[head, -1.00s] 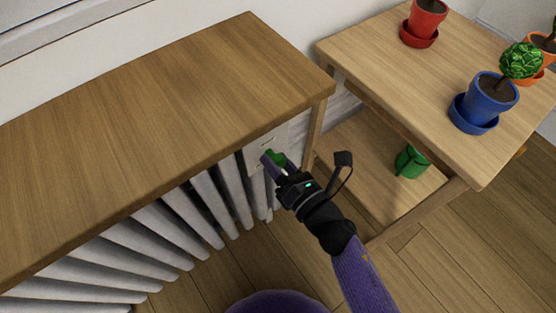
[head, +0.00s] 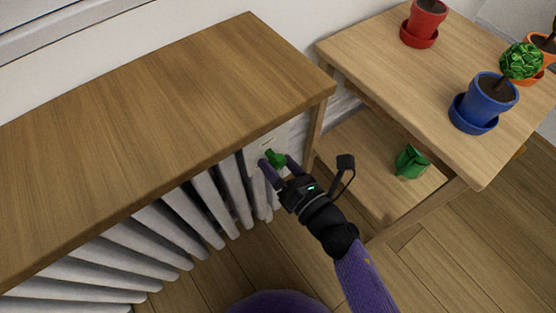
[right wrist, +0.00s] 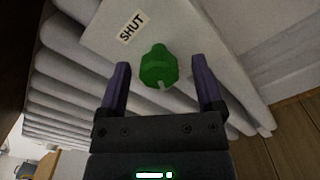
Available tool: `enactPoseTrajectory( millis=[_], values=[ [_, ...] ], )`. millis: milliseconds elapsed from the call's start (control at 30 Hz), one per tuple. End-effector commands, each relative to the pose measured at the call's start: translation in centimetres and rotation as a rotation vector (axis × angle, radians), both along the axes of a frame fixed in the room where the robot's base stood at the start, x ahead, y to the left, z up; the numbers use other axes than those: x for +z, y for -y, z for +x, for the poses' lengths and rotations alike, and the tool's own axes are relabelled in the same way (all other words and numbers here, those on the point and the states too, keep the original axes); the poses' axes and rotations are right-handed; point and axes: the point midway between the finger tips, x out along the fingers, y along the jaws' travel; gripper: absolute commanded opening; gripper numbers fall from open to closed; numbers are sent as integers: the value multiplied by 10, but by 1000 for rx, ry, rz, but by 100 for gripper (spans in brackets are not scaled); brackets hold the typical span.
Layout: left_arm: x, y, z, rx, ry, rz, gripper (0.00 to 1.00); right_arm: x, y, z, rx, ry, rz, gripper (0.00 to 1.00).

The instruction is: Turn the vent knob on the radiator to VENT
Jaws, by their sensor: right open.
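The green vent knob (head: 275,158) sits on a pale plate (head: 255,150) at the right end of the white radiator (head: 200,205). In the right wrist view the knob (right wrist: 158,68) has a white pointer mark on its lower edge, and a SHUT label (right wrist: 131,26) shows above left of it. Any VENT label is out of sight. My right gripper (head: 274,163) is open, its purple fingers on either side of the knob and apart from it; it also shows in the right wrist view (right wrist: 162,84). My left gripper is not in view.
A wooden shelf top (head: 170,90) overhangs the radiator. A wooden plant table (head: 420,75) stands to the right with a red pot (head: 425,18), a blue pot (head: 490,97) and a green watering can (head: 410,161) on its lower shelf.

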Motion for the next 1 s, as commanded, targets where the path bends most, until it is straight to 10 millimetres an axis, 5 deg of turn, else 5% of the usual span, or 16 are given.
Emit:
enactPoseTrajectory(
  millis=[400,1000],
  values=[
    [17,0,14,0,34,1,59,2,51,-70,-1,-2,-1,85],
    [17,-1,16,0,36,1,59,0,54,-75,0,-1,-1,85]
  ],
)
